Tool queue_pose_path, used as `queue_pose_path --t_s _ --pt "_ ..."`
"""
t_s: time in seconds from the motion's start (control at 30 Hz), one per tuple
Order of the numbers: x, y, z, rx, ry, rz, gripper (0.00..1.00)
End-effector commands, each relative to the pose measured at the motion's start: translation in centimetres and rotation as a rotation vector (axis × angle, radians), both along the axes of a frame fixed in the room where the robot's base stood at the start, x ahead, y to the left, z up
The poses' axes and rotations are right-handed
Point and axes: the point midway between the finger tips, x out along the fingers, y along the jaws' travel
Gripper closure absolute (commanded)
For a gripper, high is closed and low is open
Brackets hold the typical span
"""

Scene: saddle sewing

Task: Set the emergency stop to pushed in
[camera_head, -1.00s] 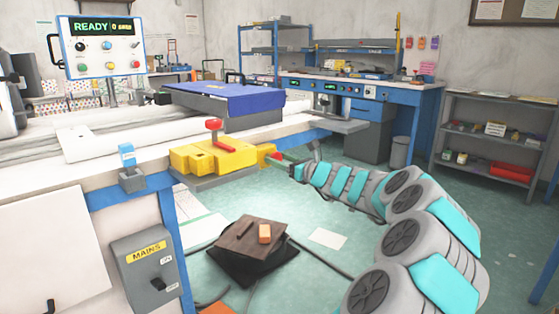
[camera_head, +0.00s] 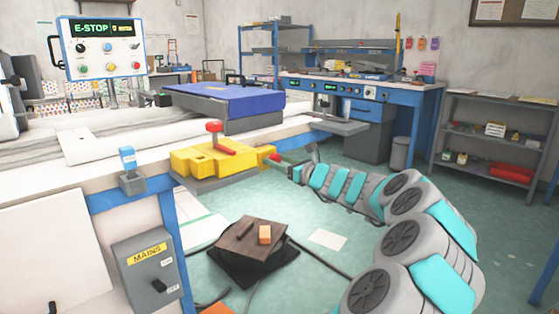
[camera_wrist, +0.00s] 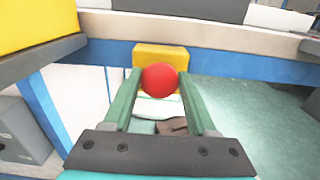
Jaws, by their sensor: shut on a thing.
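The emergency stop is a round red button (camera_wrist: 159,80) on a small yellow housing (camera_wrist: 160,54), fixed at the table's front edge. In the head view its yellow housing (camera_head: 266,152) shows beside the larger yellow clamp block. My gripper (camera_head: 282,160) reaches it from the right. In the wrist view the green fingers of my gripper (camera_wrist: 160,76) stand on either side of the red button, shut on it. How deep the button sits is hard to see. The control panel display (camera_head: 107,29) reads "E-STOP".
A yellow block (camera_head: 207,160) with a red lever (camera_head: 215,127) sits on the table edge just left of the stop. A grey MAINS box (camera_head: 148,271) hangs below. A dark stool (camera_head: 251,240) with an orange block stands on the floor.

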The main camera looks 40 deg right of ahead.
Motion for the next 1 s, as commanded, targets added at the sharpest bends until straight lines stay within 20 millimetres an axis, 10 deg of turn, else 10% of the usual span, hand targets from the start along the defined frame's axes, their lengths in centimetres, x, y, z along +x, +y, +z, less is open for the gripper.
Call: queue_pose_path --t_s 0.37,0.4,0.67,1.0 --pt "0.61 0.04 0.12 0.0 -0.001 -0.001 1.0" --pt "0.61 0.03 0.13 0.0 -0.001 -0.001 0.4" --pt "0.59 0.05 0.06 0.0 0.0 0.0 0.12" --pt "-0.05 -0.08 -0.01 0.0 0.0 -0.001 0.12"
